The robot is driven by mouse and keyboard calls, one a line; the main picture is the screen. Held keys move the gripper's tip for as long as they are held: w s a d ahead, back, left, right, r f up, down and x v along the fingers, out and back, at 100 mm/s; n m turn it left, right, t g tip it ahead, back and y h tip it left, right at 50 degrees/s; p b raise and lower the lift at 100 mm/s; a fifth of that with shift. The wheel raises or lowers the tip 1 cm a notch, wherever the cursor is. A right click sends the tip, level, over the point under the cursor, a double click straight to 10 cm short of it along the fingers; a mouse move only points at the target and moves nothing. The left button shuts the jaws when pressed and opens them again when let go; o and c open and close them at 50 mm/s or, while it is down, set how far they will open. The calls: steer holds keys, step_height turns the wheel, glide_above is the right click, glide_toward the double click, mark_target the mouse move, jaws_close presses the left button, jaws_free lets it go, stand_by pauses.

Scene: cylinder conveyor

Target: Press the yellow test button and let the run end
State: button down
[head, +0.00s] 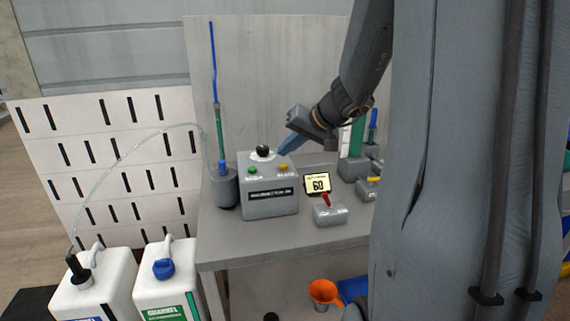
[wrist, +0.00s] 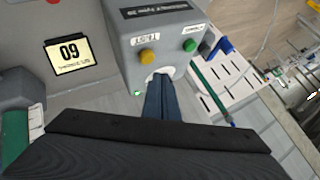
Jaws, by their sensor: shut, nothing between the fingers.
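The yellow test button (head: 283,167) is on the right of the grey control box's (head: 270,205) top, with a green button (head: 252,169) to its left. A black knob (head: 262,150) on a white dial stands behind them. My gripper (head: 280,149) is shut and empty, its tips close to the knob and behind the yellow button. In the wrist view, the closed fingers (wrist: 158,80) point at the white dial and hide the knob. The yellow button (wrist: 147,56) is clear of them there. Whether the tips touch the knob cannot be told.
A display (head: 317,183) reading 60 stands right of the box, with a red-lever unit (head: 330,214) in front. A grey holder (head: 223,189) with a green-blue tube stands left.

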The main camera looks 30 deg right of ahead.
mark_target(286, 171)
step_height(286, 171, up, 4)
steer(key=shift+f+p, duration=0.1)
steer(key=shift+p, duration=0.8)
steer(key=shift+a, duration=0.1)
steer(key=s+a+f+n+g+h, duration=0.1)
steer(key=s+a+f+n+g, duration=0.1)
steer(key=s+a+f, duration=0.5)
steer(key=s+a+f+n+g+h, duration=0.2)
steer(key=s+a+f+g, duration=0.3)
steer(key=s+a, duration=0.5)
steer(key=s+f+n, duration=0.1)
steer(key=s+f, duration=0.1)
steer(key=s, duration=0.2)
steer(key=shift+s+f+g, duration=0.25)
steer(key=shift+f+g, duration=0.05)
steer(key=shift+d, duration=0.15)
